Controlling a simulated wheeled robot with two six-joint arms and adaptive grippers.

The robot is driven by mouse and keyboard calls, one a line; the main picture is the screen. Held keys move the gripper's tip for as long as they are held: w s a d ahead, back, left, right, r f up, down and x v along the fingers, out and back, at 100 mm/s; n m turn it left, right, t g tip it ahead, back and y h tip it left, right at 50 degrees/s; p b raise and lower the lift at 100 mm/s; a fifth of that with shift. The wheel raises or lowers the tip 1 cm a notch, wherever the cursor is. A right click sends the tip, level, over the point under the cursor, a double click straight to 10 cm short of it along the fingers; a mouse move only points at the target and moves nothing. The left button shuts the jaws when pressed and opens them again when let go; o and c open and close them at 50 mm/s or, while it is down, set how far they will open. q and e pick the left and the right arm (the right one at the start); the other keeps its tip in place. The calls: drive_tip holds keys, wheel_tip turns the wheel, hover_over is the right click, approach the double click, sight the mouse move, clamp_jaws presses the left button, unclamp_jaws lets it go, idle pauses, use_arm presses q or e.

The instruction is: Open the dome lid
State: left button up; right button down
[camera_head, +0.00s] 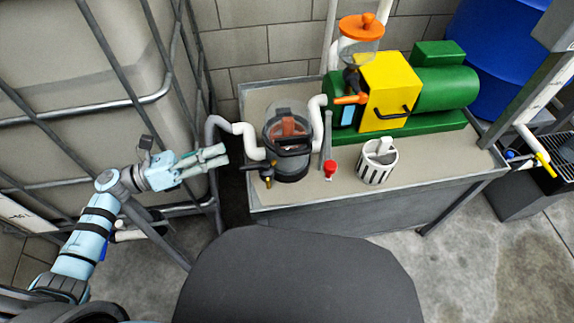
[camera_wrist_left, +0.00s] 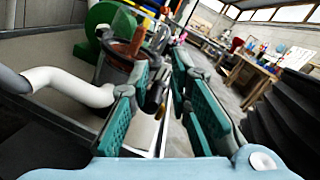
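The clear dome lid (camera_head: 288,112) sits on top of a dark grey filter pot (camera_head: 290,170) at the left end of the bench, and it appears closed. A reddish-brown part shows through the lid. A dark handle crosses the pot's front. My left gripper (camera_head: 224,154) is left of the pot, open and empty, with its fingers pointing at it and a gap between. In the left wrist view, the pot (camera_wrist_left: 118,72) shows beyond my two spread green finger pads, partly hidden by the left one. My right gripper is not in view.
White pipes (camera_head: 245,135) join the pot's left side and top right. A white slotted basket (camera_head: 377,165) and a red-capped valve (camera_head: 330,168) stand right of it. A yellow and green pump (camera_head: 390,88) stands behind. A caged tank (camera_head: 80,60) stands left of the bench (camera_head: 420,185).

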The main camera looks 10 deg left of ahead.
sight(283, 155)
use_arm(q)
drive_tip(key=d+m+g, duration=0.1)
drive_tip(key=d, duration=0.4)
drive_tip(key=w+d+m+g, duration=0.1)
drive_tip(key=d+m, duration=0.1)
drive_tip(key=d, duration=0.3)
drive_tip(key=d+m+g, duration=0.1)
drive_tip(key=d+m, duration=0.1)
drive_tip(key=d, duration=0.3)
drive_tip(key=shift+w+h+b, duration=0.3)
drive_tip(key=shift+w+b, duration=0.05)
drive_tip(key=shift+w, duration=0.05)
clamp_jaws()
